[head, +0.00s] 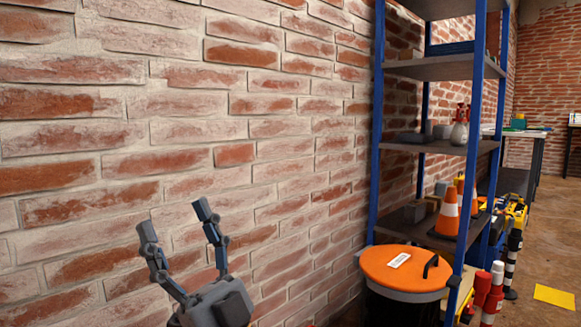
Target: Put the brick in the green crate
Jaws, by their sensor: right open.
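My right gripper (175,222) is at the lower left of the head view, in front of the brick wall. Its two dark grey fingers point up and are spread apart, with nothing between them. I cannot make out a loose brick apart from those set in the wall. No green crate shows clearly; a small green item (518,123) on a far table is too small to tell. My left gripper is out of view.
A red brick wall (190,105) fills the left. A blue-framed shelf (435,68) with grey blocks, spray bottles and orange cones (449,212) stands at right. A black bin with an orange lid (405,268) is before it. Red and striped posts stand nearby; floor is open at far right.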

